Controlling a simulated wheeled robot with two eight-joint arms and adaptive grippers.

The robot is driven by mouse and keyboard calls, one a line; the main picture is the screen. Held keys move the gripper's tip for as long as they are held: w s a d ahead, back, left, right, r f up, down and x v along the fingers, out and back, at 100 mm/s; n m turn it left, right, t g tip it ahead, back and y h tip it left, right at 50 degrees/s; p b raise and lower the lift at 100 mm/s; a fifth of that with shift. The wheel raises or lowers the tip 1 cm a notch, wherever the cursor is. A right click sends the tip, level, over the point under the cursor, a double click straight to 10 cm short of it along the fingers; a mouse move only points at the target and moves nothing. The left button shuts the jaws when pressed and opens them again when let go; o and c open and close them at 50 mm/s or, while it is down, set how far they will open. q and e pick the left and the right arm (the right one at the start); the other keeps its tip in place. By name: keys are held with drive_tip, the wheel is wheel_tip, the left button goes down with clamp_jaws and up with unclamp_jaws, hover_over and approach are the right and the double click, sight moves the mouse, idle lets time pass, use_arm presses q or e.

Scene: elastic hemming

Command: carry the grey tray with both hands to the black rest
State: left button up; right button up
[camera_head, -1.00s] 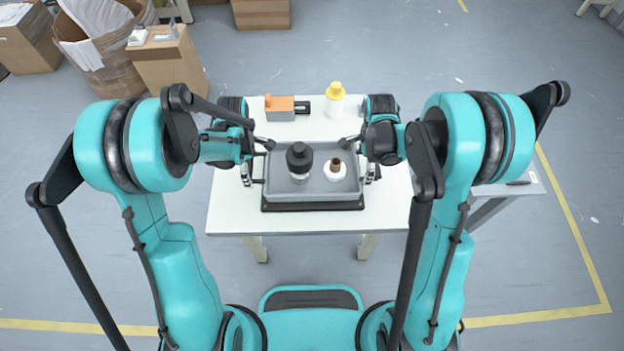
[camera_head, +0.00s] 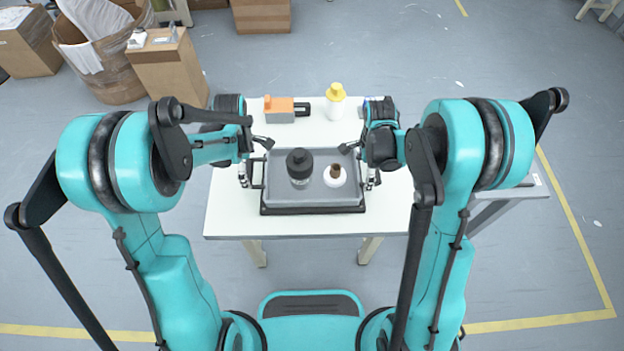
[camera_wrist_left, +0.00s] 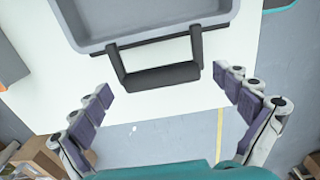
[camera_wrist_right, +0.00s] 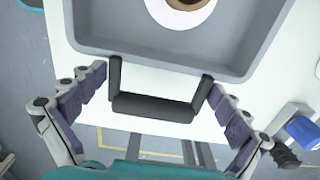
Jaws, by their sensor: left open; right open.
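The grey tray (camera_head: 274,184) sits level in the middle of the white table, on the black rest (camera_head: 312,210), whose front edge shows under it. It carries a clear jar with a black lid (camera_head: 299,167) and a white round container with a brown top (camera_head: 336,176). My left gripper (camera_head: 243,174) is open at the tray's left side; in the left wrist view the dark handle (camera_wrist_left: 160,78) lies near its fingertips, apart from them. My right gripper (camera_head: 371,178) is open; in the right wrist view the other dark handle (camera_wrist_right: 152,107) lies between its spread fingers, ungripped.
A blue object (camera_wrist_right: 302,130) shows at the right wrist view's edge. Bare table lies in front of the tray. Cardboard boxes (camera_head: 168,70) stand on the floor behind.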

drive_tip(key=shift+r, duration=0.25)
use_arm(q)
wheel_tip(320, 180, up, 9)
use_arm(e)
wheel_tip(320, 180, up, 12)
drive_tip(key=shift+f, duration=0.25)
drive_tip(key=shift+s, duration=0.1)
